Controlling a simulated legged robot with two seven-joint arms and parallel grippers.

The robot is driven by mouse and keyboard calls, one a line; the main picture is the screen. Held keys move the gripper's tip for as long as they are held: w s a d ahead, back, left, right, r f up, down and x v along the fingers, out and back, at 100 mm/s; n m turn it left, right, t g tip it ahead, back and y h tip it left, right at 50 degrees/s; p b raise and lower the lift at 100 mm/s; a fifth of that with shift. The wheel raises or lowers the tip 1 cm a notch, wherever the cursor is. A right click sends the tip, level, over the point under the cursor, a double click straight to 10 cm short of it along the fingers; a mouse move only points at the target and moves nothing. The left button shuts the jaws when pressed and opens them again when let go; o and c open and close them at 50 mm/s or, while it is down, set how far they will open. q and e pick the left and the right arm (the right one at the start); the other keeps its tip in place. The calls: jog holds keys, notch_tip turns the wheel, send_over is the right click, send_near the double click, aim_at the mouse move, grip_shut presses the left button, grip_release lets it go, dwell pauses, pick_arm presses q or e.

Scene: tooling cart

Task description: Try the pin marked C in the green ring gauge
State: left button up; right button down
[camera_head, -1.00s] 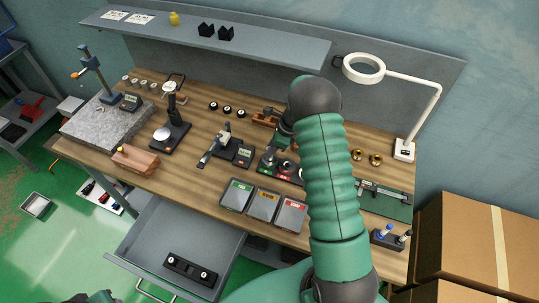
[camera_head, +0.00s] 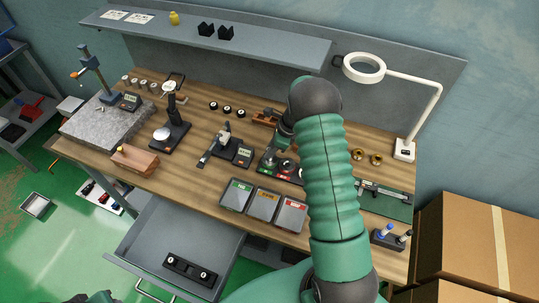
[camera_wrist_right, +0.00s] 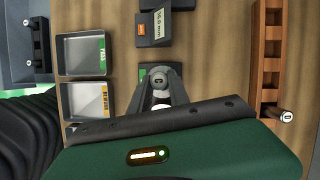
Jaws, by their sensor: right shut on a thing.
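My right gripper (camera_wrist_right: 160,97) is shut on a pin (camera_wrist_right: 158,79), seen end-on between its fingertips in the right wrist view. The pin's end bears a small dark mark that looks like a C. The green ring gauge (camera_wrist_right: 146,70) shows as a green patch just beyond and under the fingers, mostly hidden by them. I cannot tell whether the pin is in the ring's bore or above it. In the head view my right gripper (camera_head: 276,150) is at the gauges, partly hidden by my arm.
A brown pin rack (camera_wrist_right: 268,70) stands at the right in the wrist view, with one pin (camera_wrist_right: 287,115) near its end. A digital caliper-like display (camera_head: 243,153) and magnifier lamp (camera_head: 364,68) stand nearby. The drawer (camera_head: 150,245) is open.

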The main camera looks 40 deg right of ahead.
jog(key=shift+s+a+f, duration=0.25)
jog(key=shift+a+f, duration=0.05)
jog(key=shift+f, duration=0.1)
dwell(1.3)
jog(key=shift+w+d+r+p, duration=0.15)
jog(key=shift+w+r+p, duration=0.05)
jog(key=shift+r+p, duration=0.15)
jog(key=shift+r, duration=0.4)
jog(key=shift+w+r, duration=0.1)
jog(key=shift+d+f, duration=0.2)
jog(key=shift+d, duration=0.05)
dwell(0.4)
jog(key=shift+f, duration=0.25)
dwell(1.0)
jog(key=shift+a+f, duration=0.1)
jog(key=shift+f, duration=0.15)
dwell(0.5)
jog(key=shift+s+a+f, duration=0.15)
jog(key=shift+s, duration=0.15)
dwell(0.7)
jog(key=shift+w+r, duration=0.15)
jog(key=shift+r, duration=0.15)
